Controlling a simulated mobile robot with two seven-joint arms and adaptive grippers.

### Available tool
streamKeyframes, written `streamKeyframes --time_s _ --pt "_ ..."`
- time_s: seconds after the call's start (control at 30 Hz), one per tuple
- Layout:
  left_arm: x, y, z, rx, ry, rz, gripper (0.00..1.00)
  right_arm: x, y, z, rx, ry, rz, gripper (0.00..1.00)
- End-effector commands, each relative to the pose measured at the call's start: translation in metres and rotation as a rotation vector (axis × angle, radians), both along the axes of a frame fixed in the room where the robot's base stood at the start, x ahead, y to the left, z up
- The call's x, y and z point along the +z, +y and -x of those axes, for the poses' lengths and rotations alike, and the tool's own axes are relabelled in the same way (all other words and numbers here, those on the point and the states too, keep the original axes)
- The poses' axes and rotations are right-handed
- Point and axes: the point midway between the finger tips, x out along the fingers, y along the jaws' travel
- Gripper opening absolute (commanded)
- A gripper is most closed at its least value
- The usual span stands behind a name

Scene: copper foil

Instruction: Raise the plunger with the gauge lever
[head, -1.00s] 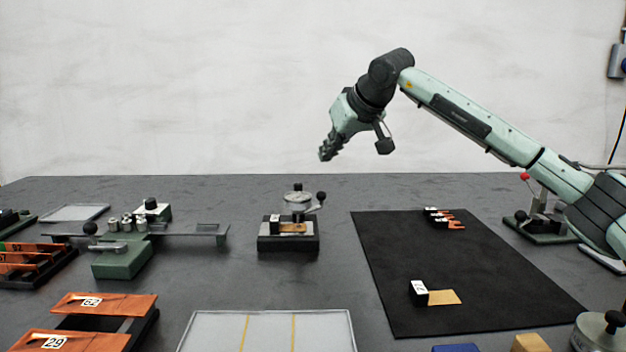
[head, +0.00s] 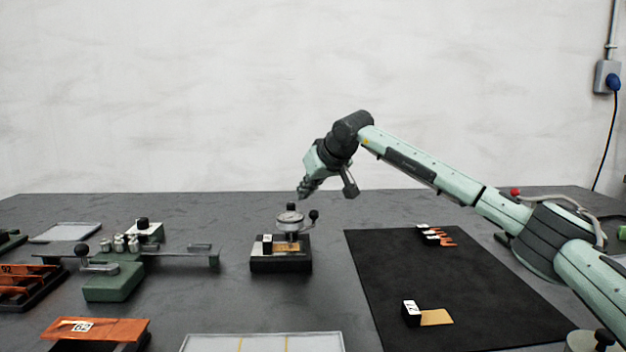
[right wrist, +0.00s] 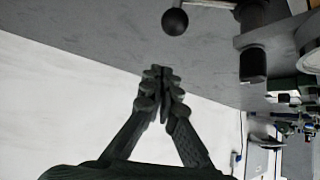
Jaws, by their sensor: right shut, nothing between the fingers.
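The gauge (head: 282,262) stands on the table at the centre of the head view, with a black base, a round silver dial and a black knob on top. Its lever (head: 314,215) sticks out to the right and ends in a black ball, which also shows at the top of the right wrist view (right wrist: 175,22). A copper-coloured piece (head: 287,247) lies at the gauge's base below the dial. The plunger is too small to make out. My right gripper (head: 303,193) is shut and empty, above the gauge and apart from the lever. My left gripper is out of view.
A black mat (head: 450,300) with a numbered block, a foil piece and small clips lies to the right. A green balance-like device (head: 114,282) with weights stands to the left. A white tray (head: 262,343) and orange trays (head: 110,328) are in front.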

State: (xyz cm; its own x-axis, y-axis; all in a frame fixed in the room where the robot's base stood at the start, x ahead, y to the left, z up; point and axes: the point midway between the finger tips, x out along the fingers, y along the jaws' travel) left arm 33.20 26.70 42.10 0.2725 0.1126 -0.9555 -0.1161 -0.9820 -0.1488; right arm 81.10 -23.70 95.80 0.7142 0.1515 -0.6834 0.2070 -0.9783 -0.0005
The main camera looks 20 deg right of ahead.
Motion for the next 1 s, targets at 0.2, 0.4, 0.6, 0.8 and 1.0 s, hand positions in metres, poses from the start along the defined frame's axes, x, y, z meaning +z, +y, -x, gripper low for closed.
streamKeyframes --time_s 0.2,0.4,0.6,0.8,1.0 --pt "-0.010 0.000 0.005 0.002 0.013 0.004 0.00 -0.014 -0.004 0.015 0.000 0.002 0.002 0.00" --pt "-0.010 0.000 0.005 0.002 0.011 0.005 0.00 -0.020 -0.006 0.029 0.001 0.001 0.001 0.00" --pt "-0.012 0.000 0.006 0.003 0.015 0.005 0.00 -0.020 -0.007 0.032 -0.001 0.000 0.001 0.00" --pt "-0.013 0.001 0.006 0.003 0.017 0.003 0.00 -0.020 -0.007 0.032 -0.001 0.001 0.001 0.00" --pt "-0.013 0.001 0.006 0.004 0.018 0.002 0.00 -0.021 -0.007 0.034 -0.045 0.001 0.002 0.00"
